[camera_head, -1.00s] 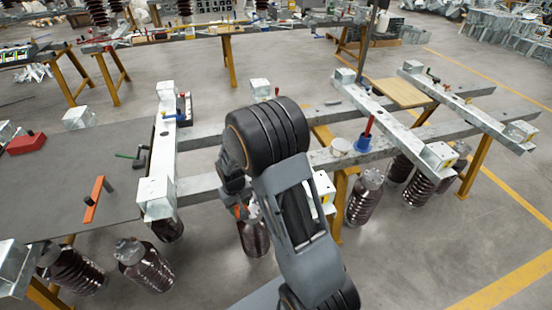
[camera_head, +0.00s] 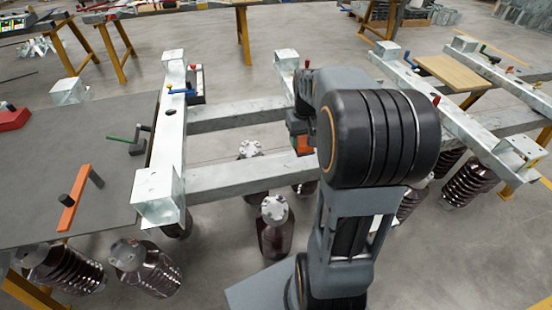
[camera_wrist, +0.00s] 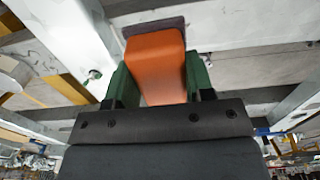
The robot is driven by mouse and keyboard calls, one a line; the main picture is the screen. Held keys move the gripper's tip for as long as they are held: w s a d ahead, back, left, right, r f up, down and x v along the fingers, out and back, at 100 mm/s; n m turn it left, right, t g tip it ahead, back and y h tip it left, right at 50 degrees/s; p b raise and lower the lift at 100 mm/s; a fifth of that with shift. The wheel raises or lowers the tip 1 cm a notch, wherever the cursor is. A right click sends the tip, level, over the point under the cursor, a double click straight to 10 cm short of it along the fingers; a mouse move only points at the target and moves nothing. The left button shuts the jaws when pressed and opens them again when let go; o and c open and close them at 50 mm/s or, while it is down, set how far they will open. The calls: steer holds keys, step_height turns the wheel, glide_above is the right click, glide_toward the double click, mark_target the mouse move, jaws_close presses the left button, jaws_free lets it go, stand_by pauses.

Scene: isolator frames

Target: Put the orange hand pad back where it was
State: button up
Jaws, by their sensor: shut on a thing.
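The orange hand pad (camera_wrist: 156,62) is between the two green fingers of my gripper (camera_wrist: 155,82) in the wrist view. It is an orange block with a dark purplish sole at its far end. The gripper is shut on it. In the head view a small orange part of the pad (camera_head: 304,145) shows left of my arm, near the galvanized beams. My arm hides most of the gripper there. Whether the pad touches a beam is unclear.
A grey mat-topped table (camera_head: 105,125) at left holds an orange bar with dark handles (camera_head: 75,200), a green-handled clamp (camera_head: 128,141) and a red block (camera_head: 12,117). Galvanized beams (camera_head: 240,179) cross the middle. Brown insulators (camera_head: 273,235) stand below. A wooden board (camera_head: 455,73) lies at right.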

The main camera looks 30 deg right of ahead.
steer(key=b, duration=0.1)
glide_above(278, 164)
step_height(278, 164, down, 7)
steer(key=shift+s+f, duration=0.1)
steer(key=shift+s, duration=0.05)
steer(key=shift+f+b, duration=0.4)
steer(key=shift+f, duration=1.15)
steer(key=shift+f, duration=0.1)
steer(key=shift+f, duration=0.1)
steer(key=o, duration=0.9)
